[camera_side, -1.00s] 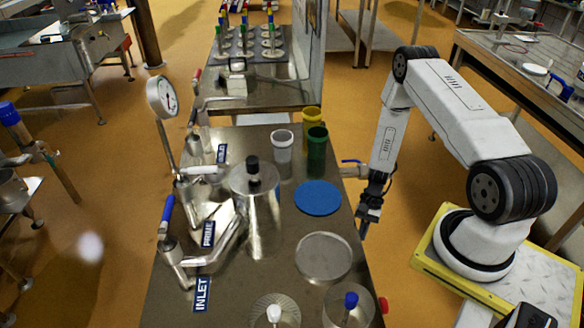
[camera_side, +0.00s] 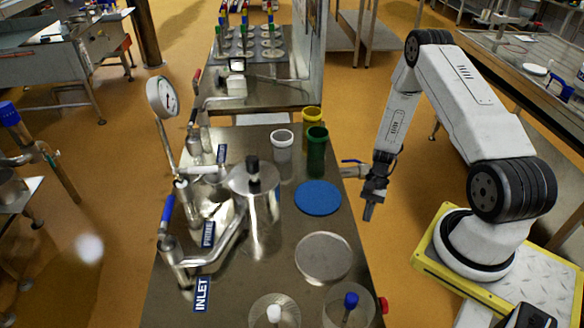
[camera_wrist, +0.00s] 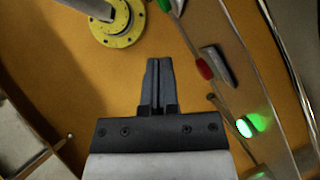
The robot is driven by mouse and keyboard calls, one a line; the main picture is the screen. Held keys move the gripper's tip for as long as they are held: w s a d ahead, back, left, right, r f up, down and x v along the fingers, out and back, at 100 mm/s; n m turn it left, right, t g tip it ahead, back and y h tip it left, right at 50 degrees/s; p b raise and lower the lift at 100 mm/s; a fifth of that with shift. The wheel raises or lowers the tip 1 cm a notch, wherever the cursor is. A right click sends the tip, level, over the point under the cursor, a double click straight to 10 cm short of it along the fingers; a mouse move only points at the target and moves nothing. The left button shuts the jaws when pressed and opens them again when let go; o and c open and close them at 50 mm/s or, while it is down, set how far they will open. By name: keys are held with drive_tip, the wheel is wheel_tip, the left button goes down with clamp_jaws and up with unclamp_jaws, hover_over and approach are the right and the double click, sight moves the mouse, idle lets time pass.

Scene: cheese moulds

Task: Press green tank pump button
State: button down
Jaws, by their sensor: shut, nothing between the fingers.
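My gripper (camera_side: 368,214) hangs fingers down beside the right edge of the steel table in the side view. In the wrist view my gripper (camera_wrist: 158,62) has its two dark fingers pressed together, with nothing between them. A glowing green round button or lamp (camera_wrist: 243,128) shows to the right, below the fingertips. A red button (camera_wrist: 204,68) sits right of the fingers, and another green button (camera_wrist: 178,6) is at the top edge. The fingers are apart from all of these in the picture. I cannot tell which green one is the pump button.
The steel table (camera_side: 285,215) carries a blue disc (camera_side: 318,198), a green cup (camera_side: 317,152), a steel cylinder (camera_side: 258,205) and inlet pipes with levers. A red button (camera_side: 384,305) is on its near right side. A valve handle (camera_side: 354,172) juts out near my gripper.

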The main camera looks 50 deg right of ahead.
drive_tip(key=shift+v, duration=1.3)
drive_tip(key=w+a+r+n+h, duration=0.3)
drive_tip(key=a+r+n, duration=0.1)
drive_tip(key=r, duration=0.4)
drive_tip(key=w+a+r+n+h, duration=0.2)
drive_tip(key=a+r+n, duration=0.2)
drive_tip(key=r, duration=0.3)
drive_tip(key=s+a+r+n+t+h, duration=0.2)
drive_tip(key=a+r+n+t, duration=0.2)
drive_tip(key=a+r, duration=0.5)
drive_tip(key=shift+s+a+r+n+t, duration=0.3)
drive_tip(key=shift+s+a+n+t, duration=0.15)
drive_tip(key=shift+n, duration=0.85)
drive_tip(key=shift+w, duration=0.15)
